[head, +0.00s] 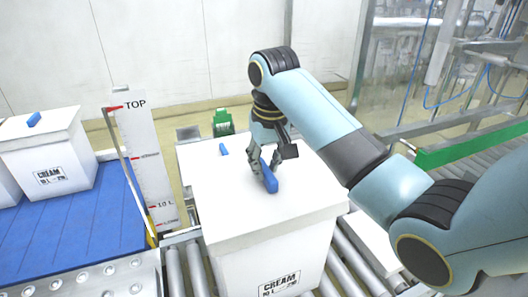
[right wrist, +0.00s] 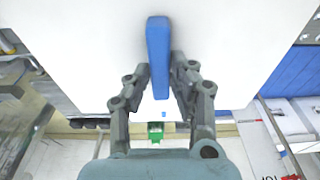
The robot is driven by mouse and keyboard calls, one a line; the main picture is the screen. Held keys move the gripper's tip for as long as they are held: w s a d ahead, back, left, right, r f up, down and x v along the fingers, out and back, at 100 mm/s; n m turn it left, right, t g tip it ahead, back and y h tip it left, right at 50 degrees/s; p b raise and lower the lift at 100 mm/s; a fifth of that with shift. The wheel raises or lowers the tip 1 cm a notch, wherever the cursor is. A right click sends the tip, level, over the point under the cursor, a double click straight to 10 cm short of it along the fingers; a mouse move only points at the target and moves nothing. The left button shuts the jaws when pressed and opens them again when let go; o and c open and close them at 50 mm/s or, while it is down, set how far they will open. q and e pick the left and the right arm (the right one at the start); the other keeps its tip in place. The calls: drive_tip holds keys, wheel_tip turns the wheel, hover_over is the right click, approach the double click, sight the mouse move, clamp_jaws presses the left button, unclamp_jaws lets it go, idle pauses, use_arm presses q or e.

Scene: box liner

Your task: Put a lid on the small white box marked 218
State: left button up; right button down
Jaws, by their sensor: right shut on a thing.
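A white box (head: 265,262) marked CREAM stands on the roller conveyor at the front centre. The number on its label is too blurred to read surely. A white lid (head: 225,200) with a blue handle (head: 268,178) lies over its top, level or nearly so; I cannot tell whether it is fully seated. My right gripper (head: 265,165) is shut on the blue handle from above. The right wrist view shows the handle (right wrist: 158,55) between the fingers (right wrist: 160,82) and the white lid (right wrist: 90,45) beneath. My left gripper is not in view.
A lidded white CREAM box (head: 50,160) stands on the blue belt (head: 90,230) at left. An upright scale board (head: 145,150) marked TOP stands between belt and rollers. A small blue piece (head: 223,149) shows behind the handle. A green rail (head: 470,146) runs at right.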

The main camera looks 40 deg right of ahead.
sight(265, 187)
wheel_tip(265, 187, down, 5)
drive_tip(key=shift+r, duration=0.2)
drive_tip(key=shift+w+f+b, duration=0.1)
drive_tip(key=shift+f+b, duration=0.2)
drive_tip(key=shift+f, duration=0.75)
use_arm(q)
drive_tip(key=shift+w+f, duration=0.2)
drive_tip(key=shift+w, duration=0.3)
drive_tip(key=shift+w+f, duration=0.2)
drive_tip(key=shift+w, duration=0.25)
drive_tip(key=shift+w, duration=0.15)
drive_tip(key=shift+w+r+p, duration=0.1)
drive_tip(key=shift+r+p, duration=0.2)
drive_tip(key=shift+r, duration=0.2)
